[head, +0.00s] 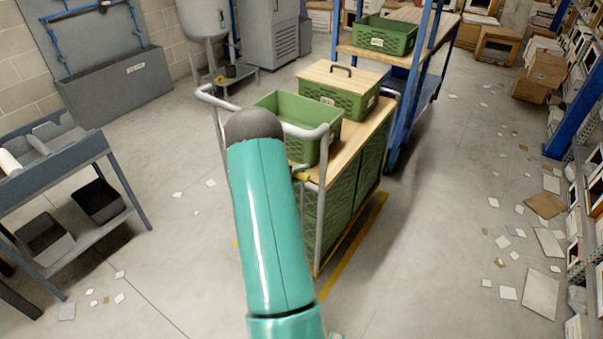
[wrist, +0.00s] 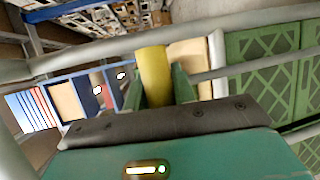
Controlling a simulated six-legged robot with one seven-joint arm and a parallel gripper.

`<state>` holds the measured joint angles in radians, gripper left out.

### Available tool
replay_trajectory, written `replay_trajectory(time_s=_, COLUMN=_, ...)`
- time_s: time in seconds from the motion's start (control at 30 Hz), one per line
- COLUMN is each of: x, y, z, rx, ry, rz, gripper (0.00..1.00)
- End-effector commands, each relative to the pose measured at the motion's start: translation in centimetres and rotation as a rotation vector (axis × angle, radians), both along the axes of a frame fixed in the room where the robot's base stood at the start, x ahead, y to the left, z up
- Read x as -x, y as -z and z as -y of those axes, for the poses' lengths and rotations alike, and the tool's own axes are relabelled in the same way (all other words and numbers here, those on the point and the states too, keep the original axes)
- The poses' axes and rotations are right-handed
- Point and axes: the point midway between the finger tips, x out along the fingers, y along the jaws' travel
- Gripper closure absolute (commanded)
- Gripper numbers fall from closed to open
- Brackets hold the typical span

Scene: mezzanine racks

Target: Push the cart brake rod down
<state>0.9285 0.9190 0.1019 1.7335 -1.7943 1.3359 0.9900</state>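The cart (head: 352,150) stands in the middle of the head view, with a pale metal push frame and green panelled sides. The brake rod shows as a yellow bar (wrist: 154,72) in the wrist view. A small yellow part of it shows beside my arm in the head view (head: 301,176). My gripper (wrist: 158,88) has one dark green finger on each side of the yellow bar, seemingly touching it. The fingers are hidden behind my teal arm in the head view. The rod's lower part is hidden by my gripper.
Pale frame tubes (wrist: 217,62) run close around my gripper. An open green crate (head: 300,112) and a lidded one (head: 340,97) stand on the cart. A blue rack (head: 425,80) stands behind it. A grey workbench (head: 60,150) is at left. Loose papers litter the floor at right.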

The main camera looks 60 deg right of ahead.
Motion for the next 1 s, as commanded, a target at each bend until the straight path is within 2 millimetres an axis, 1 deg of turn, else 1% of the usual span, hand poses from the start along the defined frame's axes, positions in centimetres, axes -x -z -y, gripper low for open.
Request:
replay_trajectory(time_s=0.17, x=0.0, y=0.0, z=0.0, rx=-0.001, ry=0.0, rz=-0.001, gripper=1.0)
replay_trajectory(time_s=0.27, x=-0.1, y=0.5, z=-0.1, rx=-0.002, ry=-0.001, rz=-0.002, gripper=1.0)
replay_trajectory(time_s=0.5, x=-0.1, y=4.2, z=-0.1, rx=-0.005, ry=-0.003, rz=-0.004, gripper=1.0)
replay_trajectory(time_s=0.6, x=-0.1, y=5.2, z=-0.1, rx=-0.004, ry=-0.003, rz=-0.003, gripper=1.0)
replay_trajectory(time_s=0.7, x=0.0, y=5.6, z=-0.1, rx=-0.004, ry=-0.001, rz=-0.001, gripper=1.0)
replay_trajectory(time_s=0.93, x=0.0, y=5.7, z=-0.1, rx=-0.009, ry=-0.001, rz=0.001, gripper=1.0)
replay_trajectory(time_s=0.97, x=0.0, y=5.8, z=-0.2, rx=-0.009, ry=-0.001, rz=0.0, gripper=0.71)
replay_trajectory(time_s=1.0, x=0.0, y=5.8, z=-0.2, rx=-0.009, ry=-0.001, rz=0.0, gripper=0.63)
